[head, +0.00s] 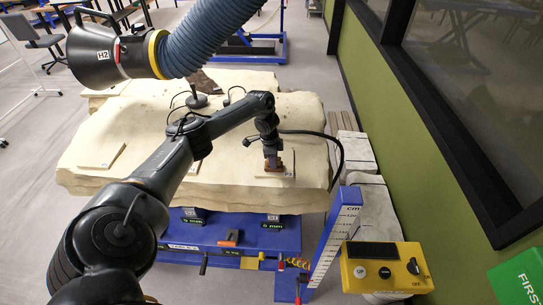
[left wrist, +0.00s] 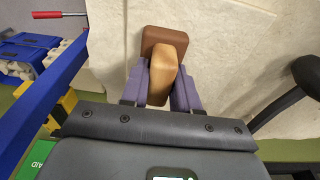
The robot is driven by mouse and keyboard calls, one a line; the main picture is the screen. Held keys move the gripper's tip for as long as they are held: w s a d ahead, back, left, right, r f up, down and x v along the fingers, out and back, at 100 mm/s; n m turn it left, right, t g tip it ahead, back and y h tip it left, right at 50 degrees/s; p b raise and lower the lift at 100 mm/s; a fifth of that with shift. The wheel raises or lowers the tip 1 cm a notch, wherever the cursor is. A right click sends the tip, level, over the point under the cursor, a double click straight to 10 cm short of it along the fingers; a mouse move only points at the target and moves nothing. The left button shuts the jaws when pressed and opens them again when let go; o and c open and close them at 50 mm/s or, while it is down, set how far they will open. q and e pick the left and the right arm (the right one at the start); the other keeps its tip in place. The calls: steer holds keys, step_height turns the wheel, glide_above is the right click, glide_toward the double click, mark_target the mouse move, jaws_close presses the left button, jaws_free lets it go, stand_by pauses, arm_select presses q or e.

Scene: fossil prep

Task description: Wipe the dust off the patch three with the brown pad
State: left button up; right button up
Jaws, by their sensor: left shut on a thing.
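My left gripper (head: 272,155) is over the right part of the pale fossil slab (head: 235,185). It is shut on the brown pad (head: 274,168). In the left wrist view, its purple fingers (left wrist: 162,90) clasp the tan grip of the pad (left wrist: 164,40), whose darker brown base shows beyond. The pad is down at a thin pale square plate (head: 288,160) on the slab; contact cannot be told for certain. Similar plates lie at the slab's left (head: 102,155) and, partly behind my arm, near its middle (head: 194,168). Their numbers and any dust are too small to read.
A blue hose with a black nozzle (head: 92,55) hangs over the slab's back left. A blue stand (head: 235,235) carries the slab. A yellow control box (head: 385,267) and blue centimetre scale (head: 335,235) stand at the front right. A green wall is at right.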

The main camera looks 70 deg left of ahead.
arm_select(q)
steer(key=shift+s+d+r+p, duration=0.2)
steer(key=shift+r+p, duration=0.2)
steer(key=shift+r, duration=0.15)
steer(key=shift+s+d+r+p, duration=0.1)
steer(key=shift+d+r+p, duration=0.1)
steer(key=shift+r+p, duration=0.3)
steer(key=shift+w+a+r+p, duration=0.1)
steer(key=shift+a+r+p, duration=0.05)
steer(key=shift+r+p, duration=0.3)
steer(key=shift+w+a+r+p, duration=0.1)
steer(key=shift+a+r+p, duration=0.1)
steer(key=shift+r, duration=0.3)
steer(key=shift+d+r+p, duration=0.2)
steer(key=shift+r+p, duration=0.45)
steer(key=shift+p, duration=0.1)
steer(key=shift+r+p, duration=0.35)
steer(key=shift+r, duration=0.05)
steer(key=shift+r+p, duration=0.55)
steer(key=shift+r, duration=0.5)
